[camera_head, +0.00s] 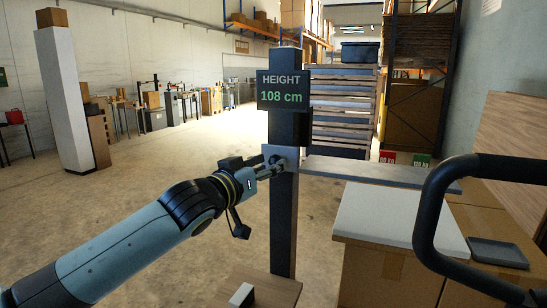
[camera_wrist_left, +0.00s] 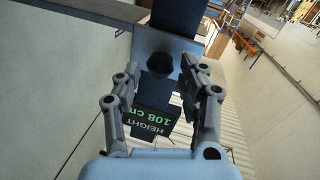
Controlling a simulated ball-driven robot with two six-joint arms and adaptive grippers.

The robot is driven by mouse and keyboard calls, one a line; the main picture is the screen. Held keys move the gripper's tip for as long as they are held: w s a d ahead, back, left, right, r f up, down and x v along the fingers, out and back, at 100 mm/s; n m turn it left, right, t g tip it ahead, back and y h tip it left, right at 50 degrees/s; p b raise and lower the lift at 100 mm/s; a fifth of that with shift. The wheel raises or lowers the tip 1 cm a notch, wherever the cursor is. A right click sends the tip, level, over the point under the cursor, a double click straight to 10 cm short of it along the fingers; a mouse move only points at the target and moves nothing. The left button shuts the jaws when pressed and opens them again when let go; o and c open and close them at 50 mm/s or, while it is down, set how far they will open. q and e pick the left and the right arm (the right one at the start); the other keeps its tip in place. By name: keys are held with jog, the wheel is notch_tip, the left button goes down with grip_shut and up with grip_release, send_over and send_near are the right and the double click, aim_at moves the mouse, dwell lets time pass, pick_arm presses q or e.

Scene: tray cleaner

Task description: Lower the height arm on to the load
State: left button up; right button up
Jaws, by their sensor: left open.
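The height arm (camera_head: 385,173) is a flat grey bar that runs right from a carriage plate (camera_head: 268,150) on a dark upright post (camera_head: 284,230). A display (camera_head: 283,90) on the post reads "HEIGHT 108 cm". The bar is above the load, a cardboard box (camera_head: 385,275) with a white top (camera_head: 395,215); the exact gap is hard to judge. My left gripper (camera_head: 278,166) is open at the carriage. In the left wrist view, a dark round knob (camera_wrist_left: 160,65) lies between the open fingertips of that gripper (camera_wrist_left: 160,76). My right gripper is not in view.
A black looped handle (camera_head: 428,215) stands in front at the right. A dark shallow tray (camera_head: 498,253) lies on cardboard beside the load. A small pale block (camera_head: 241,294) sits by the post's foot. Stacked pallets (camera_head: 341,110) stand behind. The floor (camera_head: 150,185) at the left is clear.

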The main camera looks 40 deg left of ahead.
pick_arm(q)
jog(key=shift+w, duration=1.2)
jog(key=c, duration=0.8)
notch_tip(320, 180, down, 13)
jog(key=b, duration=1)
jog(key=shift+a+f, duration=0.1)
jog(key=shift+f, duration=0.05)
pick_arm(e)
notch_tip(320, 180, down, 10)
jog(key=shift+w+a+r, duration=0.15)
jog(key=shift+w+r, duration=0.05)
